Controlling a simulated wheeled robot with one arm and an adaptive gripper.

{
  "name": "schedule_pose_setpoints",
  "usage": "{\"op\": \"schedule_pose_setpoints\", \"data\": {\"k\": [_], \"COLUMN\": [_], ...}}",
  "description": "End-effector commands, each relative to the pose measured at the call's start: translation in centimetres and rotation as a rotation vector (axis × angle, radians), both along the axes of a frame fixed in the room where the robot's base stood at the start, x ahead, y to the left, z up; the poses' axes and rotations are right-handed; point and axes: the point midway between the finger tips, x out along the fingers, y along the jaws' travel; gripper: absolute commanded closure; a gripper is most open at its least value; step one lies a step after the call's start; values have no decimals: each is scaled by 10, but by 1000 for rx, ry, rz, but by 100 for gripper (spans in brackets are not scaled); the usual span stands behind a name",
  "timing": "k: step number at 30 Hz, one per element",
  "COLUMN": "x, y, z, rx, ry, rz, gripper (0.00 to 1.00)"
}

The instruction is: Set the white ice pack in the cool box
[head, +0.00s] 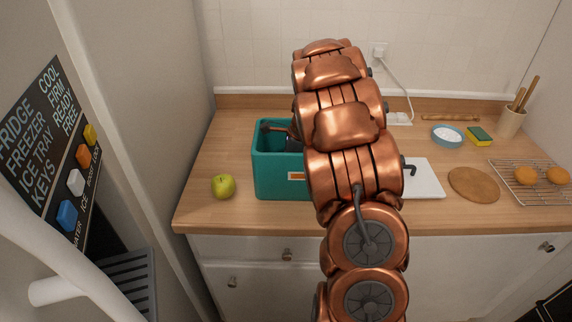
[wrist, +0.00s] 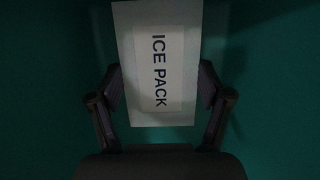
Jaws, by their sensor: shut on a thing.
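The teal cool box (head: 278,178) stands open on the wooden counter, partly hidden behind my copper arm. My gripper reaches down into it, so its fingers are hidden in the head view. In the wrist view, my gripper (wrist: 160,98) is shut on the white ice pack (wrist: 158,60), with one finger at each side of it. The pack carries a label reading "ICE PACK". Dark teal walls (wrist: 270,80) of the box surround the pack. I cannot tell whether the pack touches the box floor.
A green apple (head: 223,186) sits left of the box. A white board (head: 424,180), a round wooden board (head: 474,184), a blue bowl (head: 447,135) and a wire rack (head: 535,190) with oranges are to the right. A fridge door with magnets (head: 76,181) stands at left.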

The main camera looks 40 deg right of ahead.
Motion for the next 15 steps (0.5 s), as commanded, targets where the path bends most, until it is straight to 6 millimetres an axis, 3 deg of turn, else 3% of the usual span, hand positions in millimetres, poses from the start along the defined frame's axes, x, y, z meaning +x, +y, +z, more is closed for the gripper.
{"op": "schedule_pose_setpoints", "data": {"k": [7,8,13,15], "x": [1,1,0,0], "y": [0,0,0,0], "z": [-2,-2,-2,-2], "rx": [-1,-1,-1,-1], "ry": [-2,-2,-2,-2], "rz": [-1,0,-1,-1], "gripper": [71,20,3,0]}}
